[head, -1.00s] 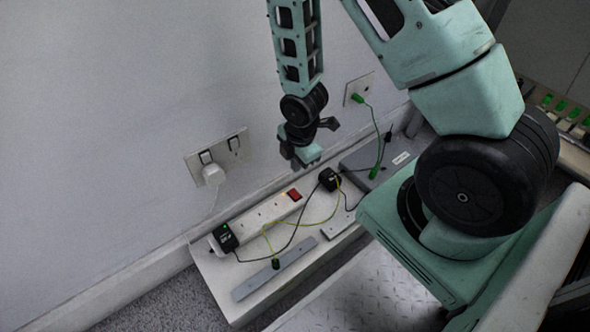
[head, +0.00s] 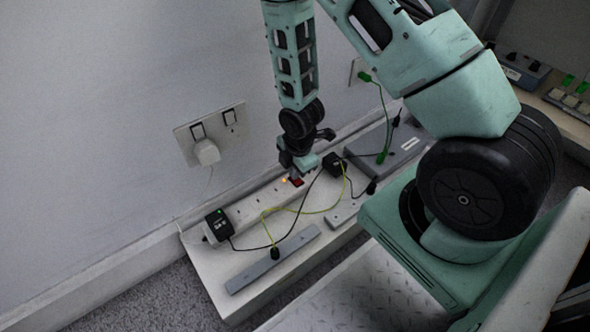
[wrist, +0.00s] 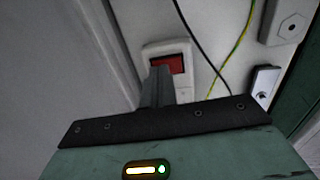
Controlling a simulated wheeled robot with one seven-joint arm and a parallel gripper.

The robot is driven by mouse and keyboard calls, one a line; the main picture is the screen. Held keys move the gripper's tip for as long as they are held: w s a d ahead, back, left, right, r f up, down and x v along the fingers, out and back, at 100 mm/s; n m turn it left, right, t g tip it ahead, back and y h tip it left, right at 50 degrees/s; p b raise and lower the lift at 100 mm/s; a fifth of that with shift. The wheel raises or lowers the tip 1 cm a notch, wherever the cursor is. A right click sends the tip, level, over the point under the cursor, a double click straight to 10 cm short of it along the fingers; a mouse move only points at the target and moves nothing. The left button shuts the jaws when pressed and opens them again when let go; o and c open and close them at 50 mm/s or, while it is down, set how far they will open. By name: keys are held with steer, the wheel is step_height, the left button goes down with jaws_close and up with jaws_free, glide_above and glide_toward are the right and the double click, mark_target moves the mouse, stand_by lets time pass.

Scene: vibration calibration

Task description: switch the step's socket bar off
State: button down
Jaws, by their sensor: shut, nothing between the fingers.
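The white socket bar (head: 254,205) lies on the step (head: 205,268) along the wall. Its red switch (head: 297,182) is at the far right end, with a small orange light (head: 284,181) beside it. In the wrist view the red switch (wrist: 172,63) shows just beyond my fingers, which cover part of it. My gripper (head: 296,175) is shut and empty, pointing down at the switch end of the bar. I cannot tell whether the fingertips touch the switch.
A black adapter with a green light (head: 219,226) is plugged into the bar's near end. Another black plug (head: 333,164) and yellow-green and black cables lie close right of my gripper. A wall socket with a white plug (head: 207,152) is at left. A grey bar (head: 272,259) lies in front.

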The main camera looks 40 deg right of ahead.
mark_target(300, 183)
steer(key=shift+w+f+p, duration=0.1)
steer(key=shift+p, duration=0.65)
steer(key=shift+f+b, duration=0.25)
steer(key=shift+b, duration=0.1)
steer(key=shift+s, duration=1.05)
steer(key=shift+a+r+p, duration=0.1)
steer(key=shift+r+p, duration=0.45)
steer(key=shift+p, duration=0.25)
step_height(300, 183, up, 13)
steer(key=p, duration=0.9)
steer(key=shift+s+r, duration=0.15)
steer(key=shift+s, duration=0.15)
steer(key=shift+w+r, duration=0.1)
